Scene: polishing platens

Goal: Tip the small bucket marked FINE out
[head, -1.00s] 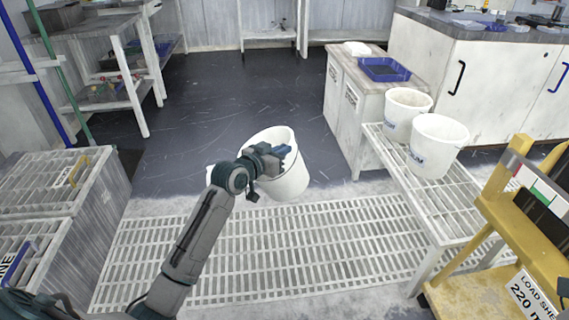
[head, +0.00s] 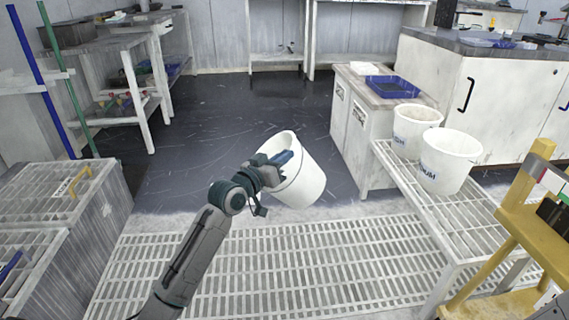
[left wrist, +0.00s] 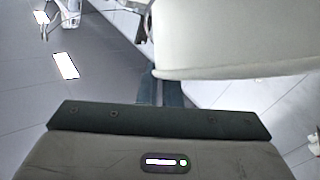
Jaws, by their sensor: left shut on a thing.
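My left gripper (head: 272,172) is shut on a white bucket (head: 302,188) and holds it in the air above the floor grating. The bucket is tilted, with its mouth toward the upper left. Any marking on it is hidden from view, and I cannot see what is inside. The left wrist view shows the bucket's pale wall (left wrist: 235,40) close in front of the gripper, whose fingers are mostly hidden by it. My right gripper is not in view.
Two white buckets, a front one (head: 446,162) and a rear one (head: 415,128), stand on a slatted bench (head: 425,205) at right. A floor grating (head: 270,270) lies below. Slatted-top boxes (head: 50,195) stand left and a yellow frame (head: 520,225) right. Open dark floor (head: 210,150) lies beyond.

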